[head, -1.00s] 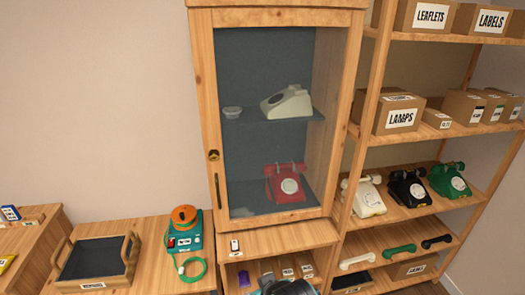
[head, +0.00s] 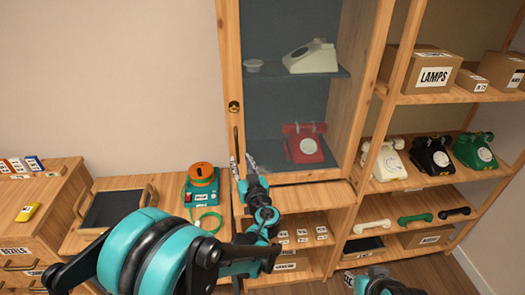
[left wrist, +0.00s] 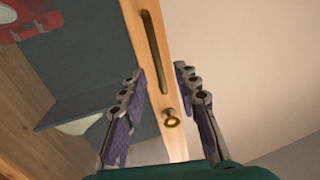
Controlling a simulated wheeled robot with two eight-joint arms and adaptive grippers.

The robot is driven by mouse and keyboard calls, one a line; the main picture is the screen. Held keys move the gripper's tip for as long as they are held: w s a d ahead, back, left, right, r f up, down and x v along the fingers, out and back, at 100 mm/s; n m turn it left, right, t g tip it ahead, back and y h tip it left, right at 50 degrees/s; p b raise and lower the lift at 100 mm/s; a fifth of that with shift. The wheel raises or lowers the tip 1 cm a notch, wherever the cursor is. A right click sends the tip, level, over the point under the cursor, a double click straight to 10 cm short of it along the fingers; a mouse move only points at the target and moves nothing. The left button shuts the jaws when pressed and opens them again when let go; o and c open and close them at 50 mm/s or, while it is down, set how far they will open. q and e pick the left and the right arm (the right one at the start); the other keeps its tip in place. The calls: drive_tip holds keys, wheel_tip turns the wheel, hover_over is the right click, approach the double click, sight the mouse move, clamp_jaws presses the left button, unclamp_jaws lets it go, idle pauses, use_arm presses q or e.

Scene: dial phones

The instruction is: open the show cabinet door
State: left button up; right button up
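The show cabinet door (head: 229,60) is a wooden frame with a glass pane, and it looks shut. Its left stile has a brass lock knob (head: 234,106) and a slim vertical handle (head: 236,141) below. My left gripper (head: 243,166) is raised at the lower end of the handle. In the left wrist view my left gripper (left wrist: 158,98) is open, its fingers on either side of the stile. The handle (left wrist: 152,52) and the lock knob (left wrist: 171,118) show between them, with nothing gripped. A teal and dark part of my right arm shows at the bottom edge; its fingers cannot be made out.
Behind the glass are a white phone (head: 310,57) and a red phone (head: 304,144). An open shelf (head: 440,98) with boxes and phones stands right of the cabinet. A teal device (head: 203,185) and a tray (head: 85,240) are on the left counter.

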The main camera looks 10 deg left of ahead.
sight(238, 150)
use_arm(q)
drive_tip(key=b+x, duration=0.1)
drive_tip(key=x, duration=0.7)
drive_tip(key=shift+d+b, duration=0.3)
drive_tip(key=shift+b, duration=0.1)
clamp_jaws()
